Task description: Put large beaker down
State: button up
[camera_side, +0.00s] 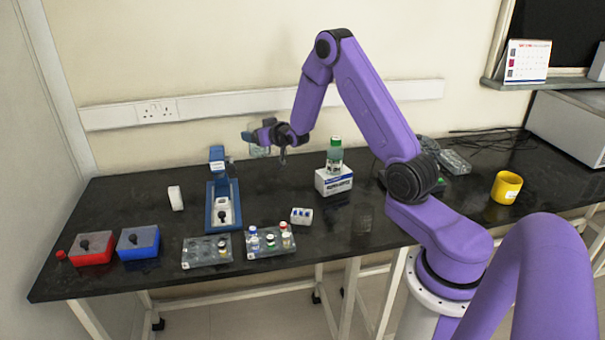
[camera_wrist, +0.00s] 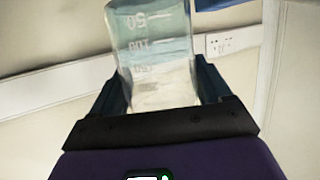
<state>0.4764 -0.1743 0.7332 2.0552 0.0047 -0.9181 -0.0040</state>
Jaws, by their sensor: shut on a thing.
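The large beaker (camera_wrist: 152,55) is clear glass with white graduation marks and shows between the two fingers in the wrist view. My gripper (camera_wrist: 158,88) is shut on it, one finger on each side. In the side view my gripper (camera_side: 270,134) is held above the back of the black bench, left of the green-capped bottle. The beaker (camera_side: 256,146) hangs there in the air, faint and partly hidden by the gripper.
Below on the bench (camera_side: 255,200) are a blue-and-white instrument (camera_side: 222,200) and a white block (camera_side: 175,198). A green-capped bottle (camera_side: 334,158) stands on a white box (camera_side: 333,181). Vial racks (camera_side: 270,241), red (camera_side: 91,247) and blue (camera_side: 138,243) boxes line the front. A yellow mug (camera_side: 506,187) is right.

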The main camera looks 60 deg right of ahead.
aim_at(259, 125)
jog(key=w+d+n+y, duration=0.1)
jog(key=w+d+r+n+y, duration=0.1)
jog(key=shift+w+d+t+y, duration=0.1)
jog(key=shift+d+t+y, duration=0.1)
jog(key=shift+t+y, duration=0.15)
jog(key=s+d+f+n+g+y, duration=0.1)
jog(key=s+d+f+n+y, duration=0.25)
jog(key=d, duration=0.35)
jog(key=s+d+f+n+g+y, duration=0.1)
jog(key=s+d+f+n+y, duration=0.15)
jog(key=s+d+y, duration=0.4)
jog(key=shift+n+t+h, duration=0.25)
jog(key=shift+n+h, duration=0.15)
jog(key=shift+h, duration=0.35)
jog(key=shift+w+d+f, duration=0.2)
jog(key=shift+w+f, duration=0.25)
jog(key=shift+f, duration=1.15)
jog(key=shift+w+d+f, duration=0.25)
jog(key=shift+w+f, duration=0.2)
jog(key=shift+f, duration=1.2)
jog(key=shift+w+d+f, duration=0.2)
jog(key=shift+w+f, duration=0.25)
jog(key=shift+f, duration=1.15)
jog(key=shift+f, duration=0.1)
jog(key=o, duration=1.2)
jog(key=shift+f, duration=0.1)
jog(key=shift+c, duration=0.2)
